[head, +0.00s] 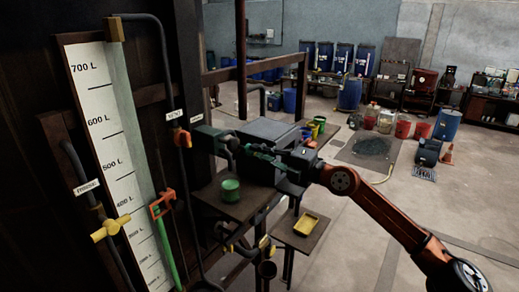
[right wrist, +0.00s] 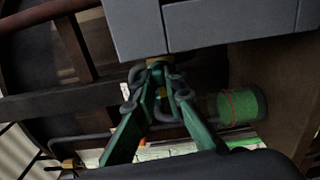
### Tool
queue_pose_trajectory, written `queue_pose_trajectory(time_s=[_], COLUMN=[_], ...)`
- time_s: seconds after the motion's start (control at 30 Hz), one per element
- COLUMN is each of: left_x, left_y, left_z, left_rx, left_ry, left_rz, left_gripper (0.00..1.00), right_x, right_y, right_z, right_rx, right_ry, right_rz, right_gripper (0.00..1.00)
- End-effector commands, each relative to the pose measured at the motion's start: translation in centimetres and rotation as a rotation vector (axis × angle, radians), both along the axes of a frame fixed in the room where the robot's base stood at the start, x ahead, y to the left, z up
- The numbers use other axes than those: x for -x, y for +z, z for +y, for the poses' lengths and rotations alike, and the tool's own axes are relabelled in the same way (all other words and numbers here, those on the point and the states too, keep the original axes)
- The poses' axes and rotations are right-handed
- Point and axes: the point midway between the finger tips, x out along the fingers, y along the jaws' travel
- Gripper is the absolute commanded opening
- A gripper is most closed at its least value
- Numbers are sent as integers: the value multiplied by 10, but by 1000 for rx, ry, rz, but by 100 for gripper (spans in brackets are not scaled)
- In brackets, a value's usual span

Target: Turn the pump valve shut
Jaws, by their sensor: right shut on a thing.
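My right gripper (head: 238,146) reaches in from the lower right to the pipework beside the dark vat. In the right wrist view its green fingers (right wrist: 160,72) come together at their tips under a grey block, beside a brass-coloured fitting. They are shut on a small part there, which I take to be the pump valve's handle; the fingers mostly hide it, so its angle cannot be told. My left gripper is not in view.
A gauge board (head: 107,140) stands at the left, with a yellow valve (head: 110,228) and a red valve (head: 162,206) near it. A green canister (head: 230,189) stands on a shelf below the gripper. It also shows in the wrist view (right wrist: 240,107).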

Motion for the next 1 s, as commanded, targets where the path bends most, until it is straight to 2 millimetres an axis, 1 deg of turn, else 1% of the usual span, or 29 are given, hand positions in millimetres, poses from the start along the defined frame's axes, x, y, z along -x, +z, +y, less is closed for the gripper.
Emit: queue_pose_trajectory(time_s=[0.03,0.2,0.73,0.77,1.0], left_x=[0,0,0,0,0], left_y=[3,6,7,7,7], left_z=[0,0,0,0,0], left_rx=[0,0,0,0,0], left_ry=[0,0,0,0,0], left_rz=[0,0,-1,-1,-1], left_gripper=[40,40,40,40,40], right_x=[0,0,0,0,0], right_y=[1,0,-1,-1,-1], right_z=[0,0,0,0,0], right_rx=[-11,-39,-54,-54,-53], right_ry=[1,1,0,1,0], right_rz=[15,54,74,74,73], right_gripper=[0,0,0,11,28])
